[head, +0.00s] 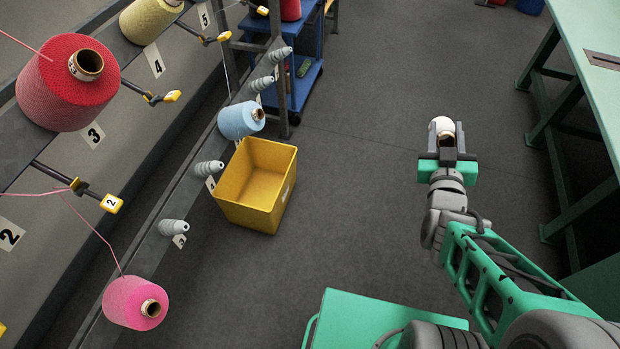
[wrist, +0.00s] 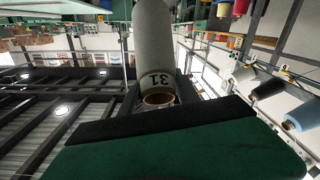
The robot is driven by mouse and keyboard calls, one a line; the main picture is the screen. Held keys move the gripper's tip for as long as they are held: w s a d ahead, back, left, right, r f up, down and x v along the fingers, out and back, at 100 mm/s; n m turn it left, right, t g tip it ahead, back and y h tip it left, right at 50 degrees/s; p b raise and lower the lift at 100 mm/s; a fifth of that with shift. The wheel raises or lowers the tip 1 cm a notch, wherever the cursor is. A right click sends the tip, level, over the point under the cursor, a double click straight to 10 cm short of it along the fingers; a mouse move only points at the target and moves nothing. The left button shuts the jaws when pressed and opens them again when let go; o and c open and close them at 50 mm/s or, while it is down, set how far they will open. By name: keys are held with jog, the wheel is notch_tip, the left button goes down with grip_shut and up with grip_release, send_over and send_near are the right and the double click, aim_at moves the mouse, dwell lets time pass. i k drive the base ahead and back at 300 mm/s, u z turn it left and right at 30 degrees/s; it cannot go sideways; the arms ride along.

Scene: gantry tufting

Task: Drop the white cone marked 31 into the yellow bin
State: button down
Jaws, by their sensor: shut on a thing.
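The white cone marked 31 (wrist: 154,45) fills the top middle of the wrist view, its number upside down near its open brown end. My gripper (wrist: 158,98) is shut on it at that end. In the head view my gripper (head: 446,150) is right of centre, over open floor, and only a small pale part of the cone (head: 442,125) shows. The yellow bin (head: 235,208) stands left of centre in the head view, open at the top, well to the left of my gripper. Its visible inside looks empty.
A rail with grey pegs (head: 173,227) runs along the bin's left, carrying a light blue cone (head: 240,120) and a pink cone (head: 135,303). A red cone (head: 68,83) sits further left. A green table (head: 600,55) stands at right. The floor (head: 345,170) between bin and gripper is clear.

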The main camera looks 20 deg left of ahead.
aim_at(251, 195)
jog(key=z, duration=0.1)
jog(key=i, duration=3.4)
jog(key=u, duration=5.25)
